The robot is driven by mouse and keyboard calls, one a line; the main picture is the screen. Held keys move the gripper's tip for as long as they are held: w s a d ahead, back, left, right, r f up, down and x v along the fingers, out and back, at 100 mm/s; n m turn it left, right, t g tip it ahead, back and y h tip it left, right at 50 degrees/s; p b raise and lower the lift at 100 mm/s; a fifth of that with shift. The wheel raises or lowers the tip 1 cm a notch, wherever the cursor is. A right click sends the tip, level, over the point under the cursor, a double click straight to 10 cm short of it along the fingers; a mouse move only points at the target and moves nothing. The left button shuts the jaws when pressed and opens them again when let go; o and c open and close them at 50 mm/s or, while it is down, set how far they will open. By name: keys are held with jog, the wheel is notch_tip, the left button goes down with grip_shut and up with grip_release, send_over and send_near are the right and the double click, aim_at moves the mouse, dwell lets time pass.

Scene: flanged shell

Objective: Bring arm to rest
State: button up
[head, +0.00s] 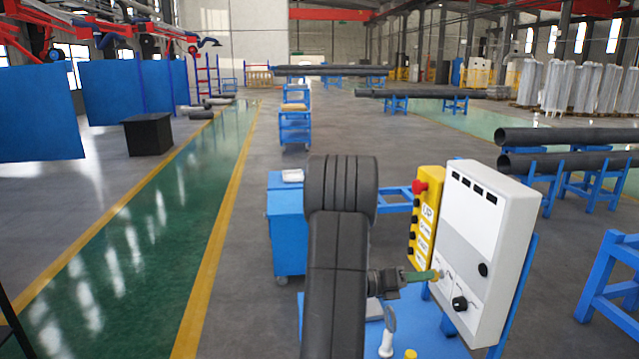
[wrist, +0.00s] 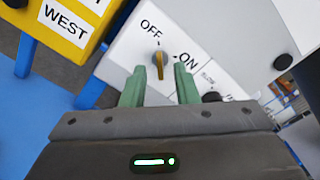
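My gripper (head: 434,275) is at the front of a white control box (head: 488,235), and my dark arm reaches up behind it in the head view. In the wrist view, the two green fingers of my gripper (wrist: 159,80) stand apart with a clear gap. A small switch knob with a yellow face (wrist: 159,65) shows between and just beyond the fingertips, touching neither as far as I can see. The labels OFF and ON are beside the knob.
A yellow button pendant (head: 426,215) with a red top button hangs left of the box. A blue table (head: 440,345) with a white-handled tool (head: 387,340) lies below. A blue cabinet (head: 287,235) stands behind my arm. Dark pipes on blue stands (head: 565,137) are at right.

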jog(key=shift+w+d, duration=0.15)
jog(key=shift+d, duration=0.95)
